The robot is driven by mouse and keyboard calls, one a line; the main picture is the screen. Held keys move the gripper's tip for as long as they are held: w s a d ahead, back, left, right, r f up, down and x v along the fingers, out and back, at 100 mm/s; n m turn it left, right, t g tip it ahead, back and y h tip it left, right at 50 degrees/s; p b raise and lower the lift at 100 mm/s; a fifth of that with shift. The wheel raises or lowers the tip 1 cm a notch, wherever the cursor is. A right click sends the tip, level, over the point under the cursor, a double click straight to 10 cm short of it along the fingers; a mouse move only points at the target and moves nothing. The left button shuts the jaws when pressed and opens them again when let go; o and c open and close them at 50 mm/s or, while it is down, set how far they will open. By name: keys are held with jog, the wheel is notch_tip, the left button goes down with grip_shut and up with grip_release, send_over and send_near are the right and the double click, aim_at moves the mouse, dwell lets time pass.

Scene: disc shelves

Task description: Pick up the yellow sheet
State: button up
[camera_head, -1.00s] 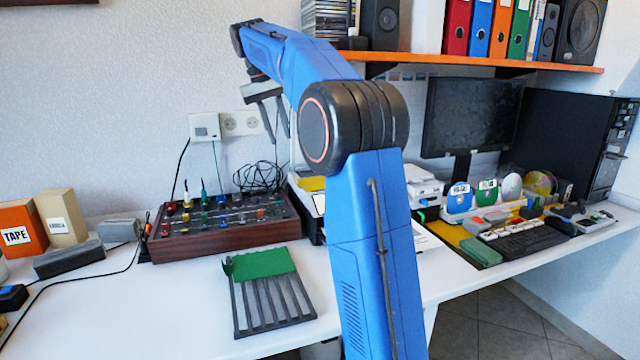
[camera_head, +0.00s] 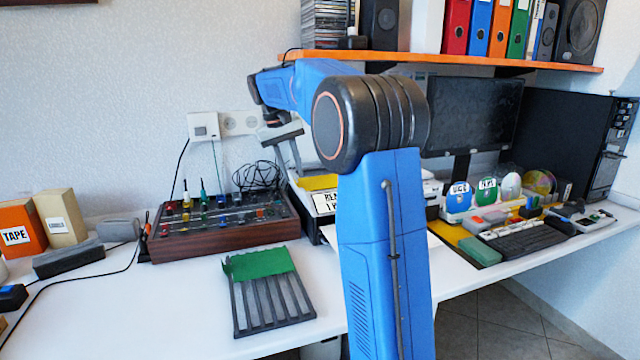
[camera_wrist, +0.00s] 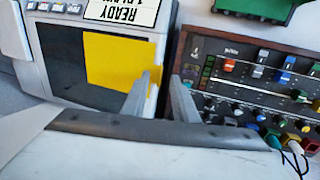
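The yellow sheet (camera_wrist: 118,62) lies on the dark top of a grey device (camera_wrist: 52,62) with a "READY" label. In the head view the yellow sheet (camera_head: 317,183) shows only in part, beside my arm.
A wooden-sided control panel with knobs (camera_head: 222,236) stands left of the device. A dark slotted rack (camera_head: 272,300) with a green sheet (camera_head: 258,263) lies in front. An orange shelf (camera_head: 470,60) runs above. The white table (camera_head: 170,310) is clear at front left.

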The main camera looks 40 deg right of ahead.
jog(key=shift+x, duration=0.85)
grip_shut()
jog(key=shift+r, duration=0.1)
